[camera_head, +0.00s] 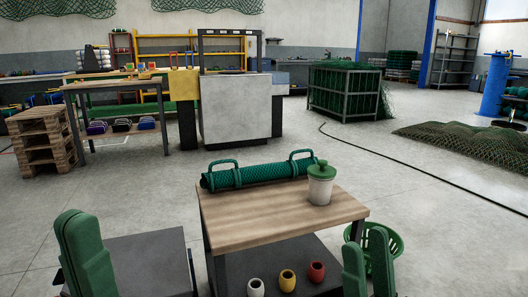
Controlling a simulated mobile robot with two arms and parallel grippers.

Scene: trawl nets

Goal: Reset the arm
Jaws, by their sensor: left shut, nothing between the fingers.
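My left gripper (86,254) is at the lower left, its green fingers pointing up and closed together with nothing between them. It is in front of a dark grey surface and left of the wooden-topped table (265,218). My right gripper (367,258) is at the lower right, its two green fingers pointing up with a gap between them. No object shows in that gap. The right gripper is in front of a green basket (397,243), which it partly hides. Both grippers are cut off by the bottom edge, and most of both arms is out of view.
On the table lie a green net roll with two handles (258,174) and a white jar with a green lid (320,185). White, yellow and red cups (287,280) stand on its lower shelf. Pallets (38,141) stand at left, a net heap (465,144) at right.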

